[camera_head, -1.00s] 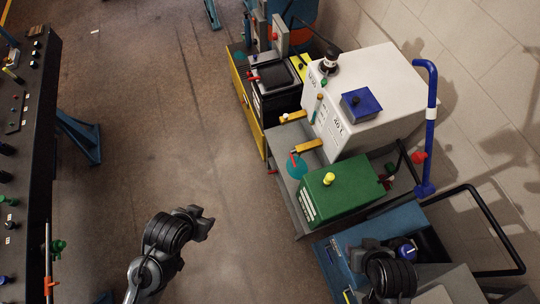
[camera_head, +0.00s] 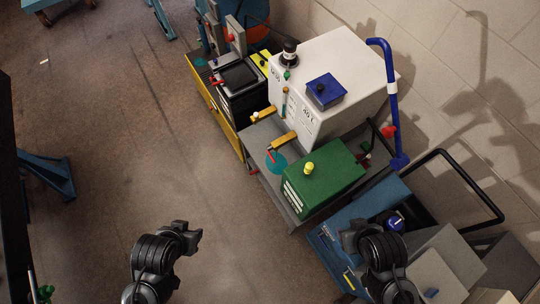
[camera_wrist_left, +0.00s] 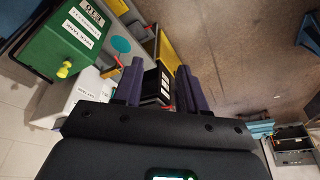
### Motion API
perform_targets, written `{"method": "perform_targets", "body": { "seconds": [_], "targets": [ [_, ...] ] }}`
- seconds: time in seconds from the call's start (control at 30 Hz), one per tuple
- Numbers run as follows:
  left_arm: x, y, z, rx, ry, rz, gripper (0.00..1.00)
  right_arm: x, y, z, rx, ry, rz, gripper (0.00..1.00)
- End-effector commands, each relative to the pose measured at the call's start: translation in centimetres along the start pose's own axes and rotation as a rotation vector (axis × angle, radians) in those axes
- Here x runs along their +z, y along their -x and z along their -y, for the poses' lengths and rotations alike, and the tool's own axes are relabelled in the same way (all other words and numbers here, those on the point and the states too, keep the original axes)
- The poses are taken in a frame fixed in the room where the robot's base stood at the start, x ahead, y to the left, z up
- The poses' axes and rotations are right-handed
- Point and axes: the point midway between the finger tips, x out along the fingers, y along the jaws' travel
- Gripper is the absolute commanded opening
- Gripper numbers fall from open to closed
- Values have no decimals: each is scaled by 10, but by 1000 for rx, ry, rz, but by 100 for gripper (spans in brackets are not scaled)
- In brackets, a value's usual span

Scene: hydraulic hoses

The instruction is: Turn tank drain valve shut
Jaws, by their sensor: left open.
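The pale grey tank (camera_head: 345,75), marked 40 L, stands on a low cart. On its near side are two yellow fittings, an upper one (camera_head: 263,115) and a lower one (camera_head: 284,140). A small red lever (camera_head: 271,156) shows at the lower fitting's end, above a teal disc (camera_head: 277,163). I cannot tell the valve's exact setting. My left gripper (camera_head: 190,236) is well left of and below the fittings, touching nothing. In the left wrist view its purple fingers (camera_wrist_left: 158,88) are apart and empty. My right gripper (camera_head: 352,236) is near the blue box; its fingers are unclear.
A green box (camera_head: 322,180) with a yellow knob sits in front of the tank. A blue box (camera_head: 330,255), a blue post (camera_head: 392,105) and a black rail (camera_head: 480,190) stand at the right. A black battery (camera_head: 240,88) is behind.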

Motion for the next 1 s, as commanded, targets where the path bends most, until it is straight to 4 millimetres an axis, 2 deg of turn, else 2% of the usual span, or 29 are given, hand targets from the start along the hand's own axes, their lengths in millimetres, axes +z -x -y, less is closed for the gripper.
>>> {"method": "perform_targets", "body": {
  "seconds": [0.07,0.17,0.27,0.33,0.37,0.43,0.5,0.6,0.8,1.0],
  "targets": [
    [-2,0,0,0,43,-13,41,0,0,0,-1,-1,-1,43],
    [-17,0,-2,9,146,-90,41,0,0,1,-2,-3,-1,43],
    [-34,-16,-10,48,274,-190,41,-1,0,1,-3,-5,-1,43],
    [-41,-41,-23,110,374,-248,41,0,-1,2,-5,-6,-2,43],
    [-43,-60,-30,146,417,-272,41,1,-7,2,-5,-7,-3,43],
    [-49,-118,-50,257,516,-331,41,9,-36,3,-5,-7,-13,43],
    [-58,-162,-67,366,588,-372,41,18,-64,4,-6,-8,-14,43],
    [-69,-210,-85,499,661,-400,41,32,-103,6,-6,-8,2,43],
    [-87,-292,-113,724,752,-410,41,54,-171,8,-6,-7,2,43],
    [-105,-362,-130,899,793,-399,41,75,-237,10,-2,-2,-1,43]
  ]
}}
